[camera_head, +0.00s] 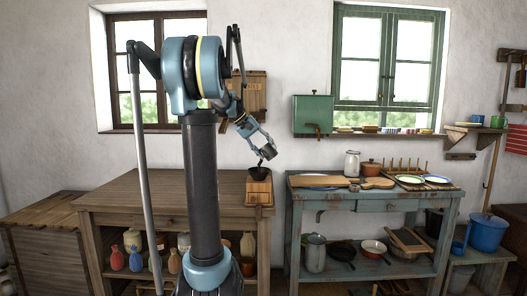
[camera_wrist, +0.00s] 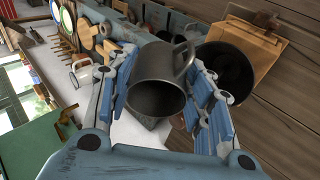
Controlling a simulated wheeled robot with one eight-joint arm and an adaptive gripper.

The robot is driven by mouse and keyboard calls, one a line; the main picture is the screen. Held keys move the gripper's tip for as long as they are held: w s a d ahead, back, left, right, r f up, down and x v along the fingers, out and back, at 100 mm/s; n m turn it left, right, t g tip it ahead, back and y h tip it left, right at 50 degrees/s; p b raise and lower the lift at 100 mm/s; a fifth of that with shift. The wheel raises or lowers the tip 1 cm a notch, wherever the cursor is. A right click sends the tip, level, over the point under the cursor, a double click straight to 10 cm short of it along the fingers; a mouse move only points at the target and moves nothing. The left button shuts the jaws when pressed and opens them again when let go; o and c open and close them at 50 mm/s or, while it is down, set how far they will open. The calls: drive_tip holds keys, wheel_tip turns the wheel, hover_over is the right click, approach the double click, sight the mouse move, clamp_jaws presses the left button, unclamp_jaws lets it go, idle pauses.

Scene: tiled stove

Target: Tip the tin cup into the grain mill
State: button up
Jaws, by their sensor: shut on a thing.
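My gripper (camera_head: 264,146) is shut on the tin cup (camera_wrist: 157,85), a dark grey metal cup with a side handle. In the wrist view the cup sits between the blue finger pads of my gripper (camera_wrist: 165,75). In the head view the cup is small and dark, so its exact tilt is hard to tell. The grain mill (camera_head: 258,190) is a wooden box with a dark round hopper on top, on the right end of the brown table. My gripper is just above it. In the wrist view the mill's dark hopper (camera_wrist: 228,72) lies right of the cup, apart from it.
The brown table (camera_head: 140,200) is otherwise mostly clear on top. A blue-grey bench (camera_head: 330,200) to the right holds a white jug (camera_head: 352,164), a reddish pot (camera_head: 371,168), boards and plates. A green box (camera_head: 313,115) hangs on the wall above.

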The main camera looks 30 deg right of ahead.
idle(0.4)
drive_tip(key=shift+w+a+f+g+h, duration=0.1)
drive_tip(key=shift+f+g+h, duration=0.05)
drive_tip(key=shift+g+h, duration=0.5)
drive_tip(key=shift+h, duration=0.25)
idle(0.4)
drive_tip(key=shift+w+a+f+n+g+h, duration=0.15)
drive_tip(key=shift+f+n+g+h, duration=0.15)
drive_tip(key=shift+g+h, duration=0.35)
idle(0.5)
drive_tip(key=shift+w+a+f+g+h, duration=0.15)
drive_tip(key=shift+f+g+h, duration=0.25)
drive_tip(key=shift+h, duration=0.45)
drive_tip(key=shift+n, duration=0.3)
drive_tip(key=shift+w+a+g+h, duration=0.15)
drive_tip(key=shift+a+g+h, duration=0.05)
drive_tip(key=shift+g+h, duration=0.55)
